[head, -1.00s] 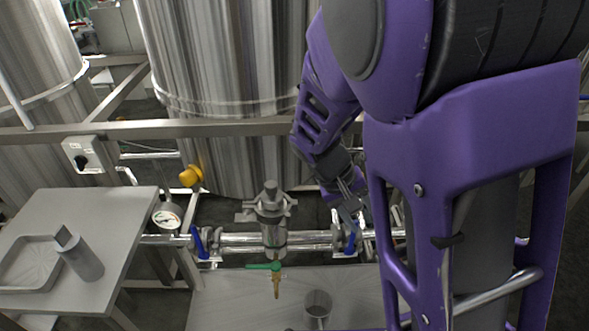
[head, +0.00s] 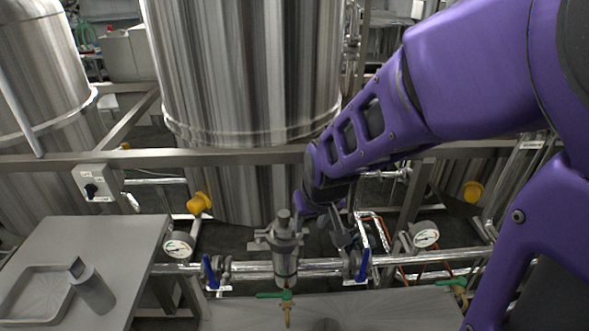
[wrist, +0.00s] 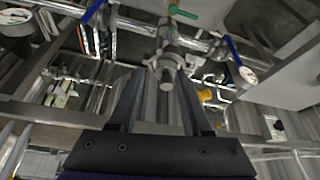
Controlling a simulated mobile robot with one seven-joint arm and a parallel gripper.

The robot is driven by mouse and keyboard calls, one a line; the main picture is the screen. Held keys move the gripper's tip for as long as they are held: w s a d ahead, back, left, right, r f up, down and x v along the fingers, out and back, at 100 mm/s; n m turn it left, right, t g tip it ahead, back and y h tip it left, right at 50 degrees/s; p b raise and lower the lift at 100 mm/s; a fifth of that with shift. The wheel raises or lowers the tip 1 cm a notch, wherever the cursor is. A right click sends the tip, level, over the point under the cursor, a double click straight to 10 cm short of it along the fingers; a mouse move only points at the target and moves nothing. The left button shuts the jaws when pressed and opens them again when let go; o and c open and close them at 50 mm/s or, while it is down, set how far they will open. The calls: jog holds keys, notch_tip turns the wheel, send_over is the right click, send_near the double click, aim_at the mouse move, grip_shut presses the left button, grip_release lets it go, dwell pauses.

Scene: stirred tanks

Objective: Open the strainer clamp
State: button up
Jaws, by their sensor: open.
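The strainer (head: 285,262) is an upright metal body on the horizontal pipe between two blue-handled valves. Its clamp (head: 262,236) is a grey ring with side lugs around the strainer's top, below a stubby knob (head: 283,216). In the wrist view the clamp (wrist: 150,58) and knob (wrist: 167,74) show beyond the fingers. My gripper (head: 343,236) is to the right of the strainer's top, apart from it. In the wrist view my gripper (wrist: 158,85) is open and empty, its two fingers reaching toward the strainer. Whether the clamp is latched is too small to tell.
Blue-handled valves (head: 212,272) and (head: 360,262) flank the strainer, and a green-handled tap (head: 275,295) is below it. A steel rail (head: 230,157) crosses behind, before a large tank (head: 240,70). A side table (head: 120,240) at left holds a tray (head: 28,318) and a cylinder (head: 95,292).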

aim_at(302, 248)
jog(key=b+x, duration=0.2)
jog(key=x, duration=0.3)
jog(key=b+x, duration=0.2)
jog(key=x, duration=0.3)
jog(key=b+x, duration=0.2)
jog(key=x, duration=0.3)
jog(key=shift+s+f, duration=0.15)
jog(key=shift+s, duration=0.15)
jog(key=shift+b+x, duration=0.6)
jog(key=shift+x, duration=0.35)
jog(key=shift+w, duration=0.1)
grip_shut()
